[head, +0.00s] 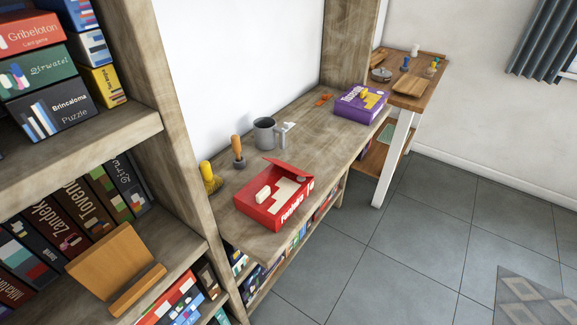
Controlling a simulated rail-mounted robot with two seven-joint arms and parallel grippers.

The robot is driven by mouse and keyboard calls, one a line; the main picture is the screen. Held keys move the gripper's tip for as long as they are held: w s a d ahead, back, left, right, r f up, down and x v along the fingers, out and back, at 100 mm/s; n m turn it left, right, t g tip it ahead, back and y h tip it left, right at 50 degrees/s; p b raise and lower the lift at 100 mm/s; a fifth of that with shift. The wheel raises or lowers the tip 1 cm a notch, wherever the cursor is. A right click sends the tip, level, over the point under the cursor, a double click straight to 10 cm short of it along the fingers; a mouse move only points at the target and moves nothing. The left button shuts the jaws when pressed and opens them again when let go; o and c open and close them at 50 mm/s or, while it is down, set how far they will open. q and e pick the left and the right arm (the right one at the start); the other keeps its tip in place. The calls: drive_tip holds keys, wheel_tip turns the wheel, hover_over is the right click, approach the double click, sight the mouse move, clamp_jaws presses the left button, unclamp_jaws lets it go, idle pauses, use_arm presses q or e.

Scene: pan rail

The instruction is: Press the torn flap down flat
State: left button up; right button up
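A red game box (275,205) lies on the wooden counter, left of the middle of the head view. Its top shows a pale patch and a small whitish block. At its back edge a red flap (289,168) stands up at a tilt, apart from the box top at its raised side. A small round greyish thing is near the box's right corner; I cannot tell what it is. Neither of my grippers is in view.
Behind the red box stand a grey mug (265,135), a wooden-handled tool (238,151) and a yellow brush-like thing (209,178). A purple box (360,103) lies farther right. Shelves of games (70,150) fill the left. Counter between the two boxes is mostly bare.

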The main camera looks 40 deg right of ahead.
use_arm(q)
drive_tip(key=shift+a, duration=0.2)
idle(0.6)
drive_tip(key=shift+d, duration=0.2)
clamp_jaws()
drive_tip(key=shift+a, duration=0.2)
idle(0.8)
